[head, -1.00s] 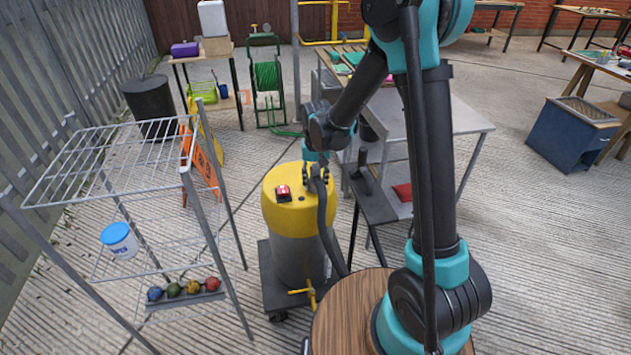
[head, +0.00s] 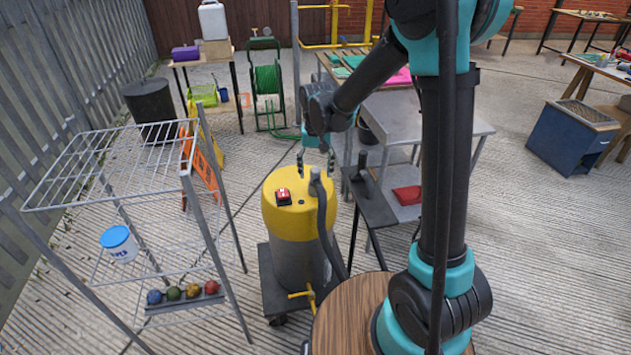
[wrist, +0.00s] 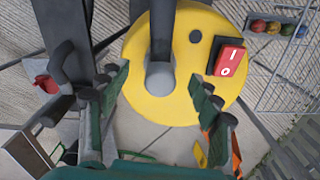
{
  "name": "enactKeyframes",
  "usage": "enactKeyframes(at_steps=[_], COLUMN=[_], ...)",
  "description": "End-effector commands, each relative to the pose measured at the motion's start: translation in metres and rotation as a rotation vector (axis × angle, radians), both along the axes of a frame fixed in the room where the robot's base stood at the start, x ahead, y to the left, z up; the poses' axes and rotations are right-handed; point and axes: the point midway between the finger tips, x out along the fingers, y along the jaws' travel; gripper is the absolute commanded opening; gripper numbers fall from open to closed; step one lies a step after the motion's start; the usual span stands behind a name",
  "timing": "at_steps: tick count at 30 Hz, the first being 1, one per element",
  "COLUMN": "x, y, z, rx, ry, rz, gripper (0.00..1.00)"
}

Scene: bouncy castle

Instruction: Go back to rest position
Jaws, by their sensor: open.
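My gripper (head: 316,165) is open, pointing down above the yellow-topped machine (head: 279,215), with nothing between its fingers. In the wrist view its two green-backed fingers (wrist: 160,85) stand wide apart over the machine's yellow lid (wrist: 158,108). The grey hose end (head: 316,176) on the lid is just below the fingertips, apart from them. The red rocker switch (head: 283,196) is on the lid, left of the gripper in the head view; it also shows in the wrist view (wrist: 229,60).
A wire rack (head: 110,190) with a white-and-blue tub (head: 119,243) and several coloured balls (head: 173,293) stands left. A grey metal stand (head: 372,203) and table (head: 430,125) are close right. A green hose reel (head: 266,80) stands behind. Open paving lies farther right.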

Motion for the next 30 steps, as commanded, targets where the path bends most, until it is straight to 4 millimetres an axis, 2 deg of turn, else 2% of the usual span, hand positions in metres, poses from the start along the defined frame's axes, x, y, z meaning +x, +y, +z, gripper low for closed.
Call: enactKeyframes(at_steps=[3,6,14,17,20,24,30], x=[0.000,0.000,-0.002,-0.010,-0.026,-0.059,-0.116], y=[0.000,0.000,-0.007,-0.028,-0.063,-0.118,-0.182], z=[0.024,0.039,0.058,0.058,0.057,0.050,0.030], rx=[0.000,0.000,0.003,0.011,0.026,0.042,0.046], ry=[0.000,0.000,-0.006,-0.026,-0.064,-0.135,-0.239], rz=[0.000,0.000,-0.003,-0.015,-0.031,-0.055,-0.088], gripper=[0.64,0.64,0.64,0.64,0.64,0.64,0.64])
